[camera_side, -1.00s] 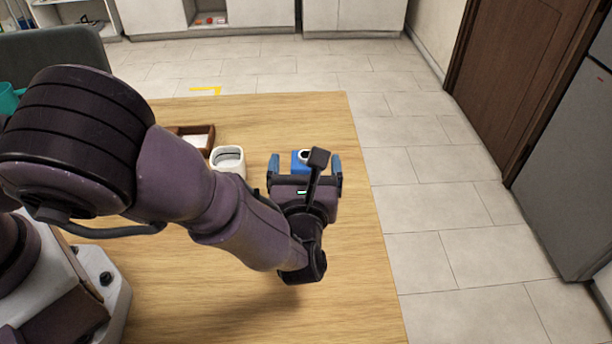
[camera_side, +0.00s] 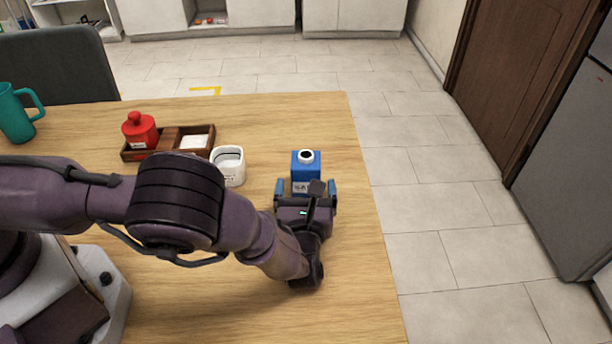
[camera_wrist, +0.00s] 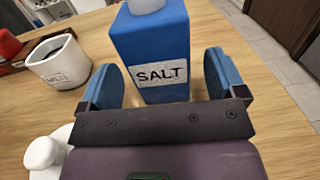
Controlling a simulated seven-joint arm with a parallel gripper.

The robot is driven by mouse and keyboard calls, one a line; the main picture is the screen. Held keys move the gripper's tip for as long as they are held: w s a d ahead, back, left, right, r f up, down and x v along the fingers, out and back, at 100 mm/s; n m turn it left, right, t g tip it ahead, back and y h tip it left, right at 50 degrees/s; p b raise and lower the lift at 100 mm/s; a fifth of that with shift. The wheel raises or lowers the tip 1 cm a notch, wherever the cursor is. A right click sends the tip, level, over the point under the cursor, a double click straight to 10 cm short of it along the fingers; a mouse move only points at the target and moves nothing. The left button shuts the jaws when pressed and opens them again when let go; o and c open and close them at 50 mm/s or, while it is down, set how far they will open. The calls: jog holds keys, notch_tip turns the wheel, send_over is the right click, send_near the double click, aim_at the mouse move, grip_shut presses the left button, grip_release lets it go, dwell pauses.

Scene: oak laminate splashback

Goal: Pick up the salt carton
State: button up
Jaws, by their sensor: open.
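The salt carton (camera_side: 306,164) is a blue box with a white round top, upright on the wooden table near its right edge. In the wrist view the carton (camera_wrist: 152,48) shows a SALT label facing me. My gripper (camera_side: 306,186) is open, its two blue fingers on the near side of the carton. In the wrist view the fingertips (camera_wrist: 162,78) stand left and right of the carton's lower part, with a gap showing at the right finger.
A white labelled pot (camera_side: 228,167) stands left of the carton. Behind it is a brown wooden tray (camera_side: 169,142) with a red lidded jar (camera_side: 139,130) and a white item. A teal mug (camera_side: 17,115) is at the far left. The table's right edge is close.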

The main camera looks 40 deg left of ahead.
aim_at(306, 187)
jog(key=x, duration=0.3)
jog(key=shift+w+a, duration=0.1)
jog(key=shift+w, duration=0.05)
jog(key=shift+c, duration=0.2)
jog(key=c, duration=1.1)
jog(key=shift+c, duration=0.5)
jog(key=shift+r, duration=0.1)
jog(key=shift+r, duration=0.1)
